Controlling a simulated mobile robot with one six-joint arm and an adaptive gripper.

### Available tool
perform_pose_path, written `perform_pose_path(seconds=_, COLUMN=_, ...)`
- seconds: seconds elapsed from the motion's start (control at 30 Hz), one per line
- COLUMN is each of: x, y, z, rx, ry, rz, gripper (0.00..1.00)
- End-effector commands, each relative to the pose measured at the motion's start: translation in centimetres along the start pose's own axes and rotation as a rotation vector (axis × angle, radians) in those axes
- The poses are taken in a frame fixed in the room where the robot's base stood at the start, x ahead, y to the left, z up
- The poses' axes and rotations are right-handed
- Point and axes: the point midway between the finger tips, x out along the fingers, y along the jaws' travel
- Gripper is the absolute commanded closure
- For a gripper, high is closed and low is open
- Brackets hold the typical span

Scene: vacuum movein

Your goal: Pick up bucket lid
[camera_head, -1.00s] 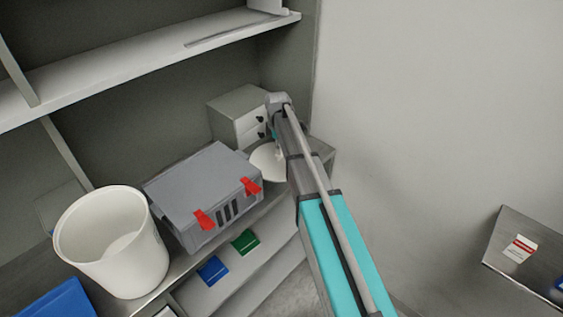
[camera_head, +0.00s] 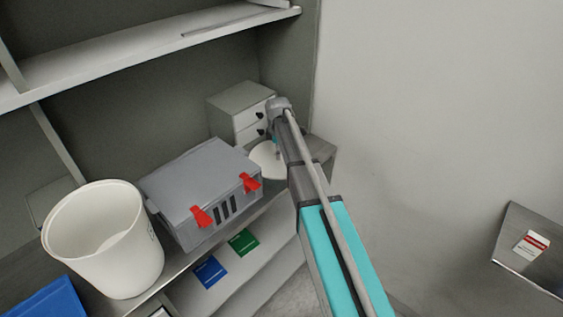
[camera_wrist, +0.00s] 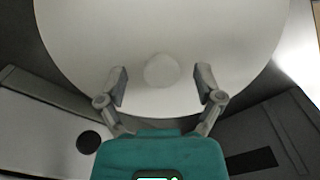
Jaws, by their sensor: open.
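The bucket lid (camera_head: 268,160) is a white round disc lying on the shelf between the grey toolbox and the far right corner. In the wrist view the lid (camera_wrist: 160,30) fills most of the upper picture, with a small round knob (camera_wrist: 161,71) near its middle. My gripper (camera_wrist: 160,84) is open, its fingers apart on either side of the knob; I cannot tell whether they touch the lid. In the head view my arm hides part of the lid and most of the gripper. The open white bucket (camera_head: 104,240) stands at the left.
A grey toolbox (camera_head: 200,185) with red latches sits left of the lid. A small white drawer unit (camera_head: 241,112) stands behind the lid. An upper shelf (camera_head: 150,52) runs above. Blue (camera_head: 210,272) and green (camera_head: 243,242) items lie on the lower shelf.

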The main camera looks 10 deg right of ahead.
Motion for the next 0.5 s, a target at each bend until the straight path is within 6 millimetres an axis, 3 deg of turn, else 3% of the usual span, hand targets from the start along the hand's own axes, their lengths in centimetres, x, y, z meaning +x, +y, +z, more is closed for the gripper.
perform_pose_path(seconds=0.1, x=0.78, y=0.0, z=0.01, rx=0.0, ry=0.0, rz=0.0, gripper=0.15)
perform_pose_path(seconds=0.5, x=0.83, y=0.0, z=0.04, rx=0.001, ry=0.0, rz=0.0, gripper=0.15)
